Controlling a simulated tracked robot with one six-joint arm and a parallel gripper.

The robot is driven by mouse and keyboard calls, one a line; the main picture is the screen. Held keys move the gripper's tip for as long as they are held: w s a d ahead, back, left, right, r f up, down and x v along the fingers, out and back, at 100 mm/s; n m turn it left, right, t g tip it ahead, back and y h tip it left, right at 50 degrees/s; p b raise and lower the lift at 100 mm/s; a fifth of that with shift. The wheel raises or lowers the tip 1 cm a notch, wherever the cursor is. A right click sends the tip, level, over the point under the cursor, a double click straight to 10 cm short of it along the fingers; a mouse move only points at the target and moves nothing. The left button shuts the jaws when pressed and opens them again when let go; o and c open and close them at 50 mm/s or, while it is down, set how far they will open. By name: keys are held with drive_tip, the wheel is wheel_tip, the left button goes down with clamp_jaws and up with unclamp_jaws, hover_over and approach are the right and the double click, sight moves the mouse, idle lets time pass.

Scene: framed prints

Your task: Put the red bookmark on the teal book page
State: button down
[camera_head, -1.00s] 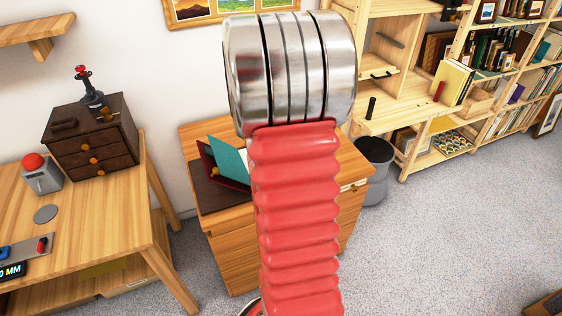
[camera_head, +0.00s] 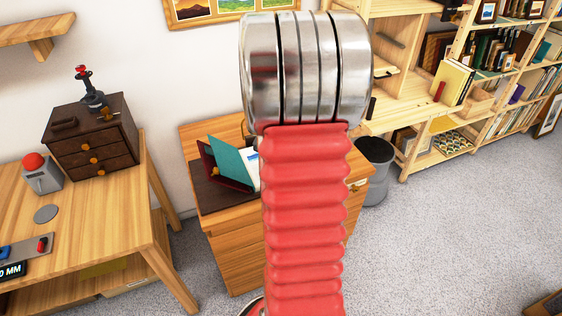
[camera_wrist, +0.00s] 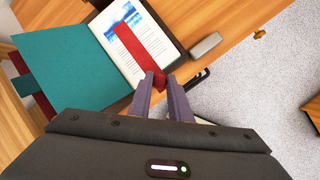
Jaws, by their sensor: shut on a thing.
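The teal book lies open on a wooden cabinet, its teal cover (camera_head: 231,160) to the left of its white page (camera_head: 253,168). In the wrist view the teal cover (camera_wrist: 68,65) and the printed page (camera_wrist: 112,50) with a blue picture fill the upper left. The red bookmark (camera_wrist: 134,46) stretches over the page as a flat strip with a thicker dark red end. My gripper (camera_wrist: 161,88) is shut on that end at the page's lower edge. I cannot tell whether the strip touches the page. My arm hides the gripper in the head view.
A dark red cover (camera_head: 212,163) stands beside the teal one. A grey block (camera_wrist: 205,45) sits right of the page. A desk (camera_head: 100,215) with a small dark drawer chest (camera_head: 92,140) stands left, shelves (camera_head: 400,140) and a grey bin (camera_head: 374,172) right.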

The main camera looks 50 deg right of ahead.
idle(0.3)
drive_tip(key=shift+w+f, duration=0.1)
drive_tip(key=shift+f, duration=3.75)
drive_tip(key=c, duration=1.6)
unclamp_jaws()
drive_tip(key=shift+o, duration=0.2)
drive_tip(key=shift+r, duration=0.15)
drive_tip(key=v, duration=1.3)
drive_tip(key=shift+r, duration=0.15)
drive_tip(key=shift+a, duration=0.1)
